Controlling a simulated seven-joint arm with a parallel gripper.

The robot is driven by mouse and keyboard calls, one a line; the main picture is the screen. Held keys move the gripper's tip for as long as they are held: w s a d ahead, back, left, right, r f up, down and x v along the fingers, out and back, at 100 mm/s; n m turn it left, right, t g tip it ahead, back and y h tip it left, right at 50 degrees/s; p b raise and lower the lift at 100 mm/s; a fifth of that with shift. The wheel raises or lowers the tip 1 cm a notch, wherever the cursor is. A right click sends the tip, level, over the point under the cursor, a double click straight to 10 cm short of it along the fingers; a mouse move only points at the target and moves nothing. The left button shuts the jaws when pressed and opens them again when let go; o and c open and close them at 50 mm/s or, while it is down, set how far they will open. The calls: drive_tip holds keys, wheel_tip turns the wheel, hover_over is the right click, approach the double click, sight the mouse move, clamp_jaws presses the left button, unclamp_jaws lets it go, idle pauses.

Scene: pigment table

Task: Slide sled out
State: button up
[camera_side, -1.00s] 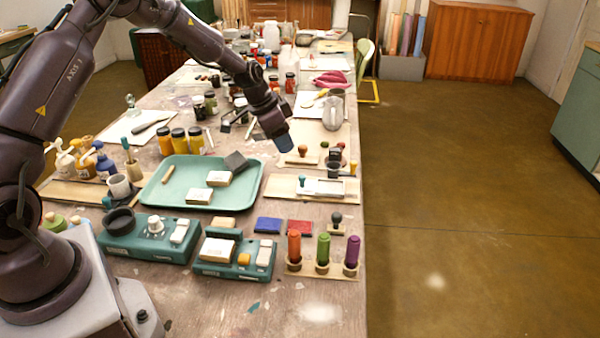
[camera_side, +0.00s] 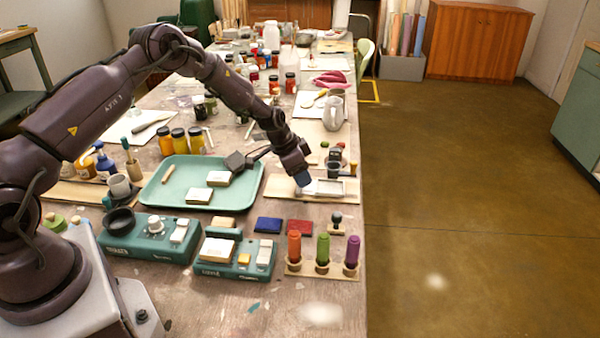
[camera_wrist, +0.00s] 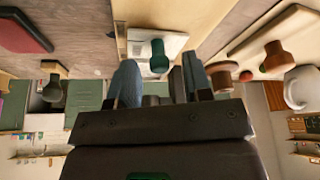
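The white sled-like piece (camera_side: 330,187) lies on a wooden board (camera_side: 281,186) near the table's right edge. I take it to be the sled, though its parts are small here. In the wrist view, the white piece (camera_wrist: 140,42) carries a teal knob (camera_wrist: 158,57). My gripper (camera_side: 302,183) points down at the left end of the piece. In the wrist view my gripper (camera_wrist: 158,80) is open, with its blue-grey fingers on either side of the knob in the picture. Contact cannot be told. The lower part of the knob's surroundings is hidden by the gripper body.
A teal tray (camera_side: 156,203) with blocks lies to the left. Blue (camera_side: 268,224) and red (camera_side: 300,227) pads and a dark-knobbed stamp (camera_side: 337,219) are in front. Bare floor (camera_side: 450,200) lies right of the table.

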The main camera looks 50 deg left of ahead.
clamp_jaws()
drive_tip(key=s+a, duration=0.5)
drive_tip(key=shift+s+a, duration=0.4)
drive_tip(key=shift+o, duration=0.2)
unclamp_jaws()
drive_tip(key=v, duration=1.3)
drive_tip(key=shift+d, duration=0.1)
